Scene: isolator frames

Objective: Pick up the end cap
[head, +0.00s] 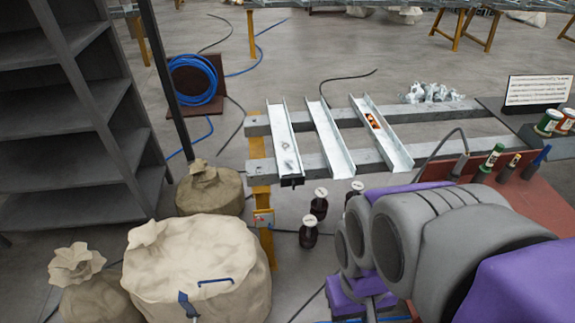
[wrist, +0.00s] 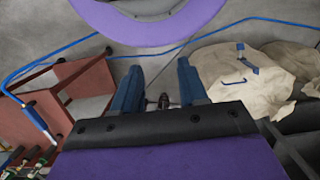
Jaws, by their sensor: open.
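My gripper (wrist: 160,84) shows in the wrist view as two blue fingers held apart. A small dark object (wrist: 163,101) shows in the gap between them; I cannot tell what it is or how far off it lies. I cannot pick out the end cap with certainty. In the head view, a small dark piece (head: 292,182) sits at the near end of the leftmost metal channel (head: 284,140) and may be it. My grey and purple arm fills the lower right of the head view, and my fingers are not seen there.
Two more channels (head: 330,140) (head: 382,135) lie across grey rails (head: 370,155). Several dark bottles (head: 309,232) stand on the floor below. Large sacks (head: 195,265) stand at the lower left, beside dark shelves (head: 75,110).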

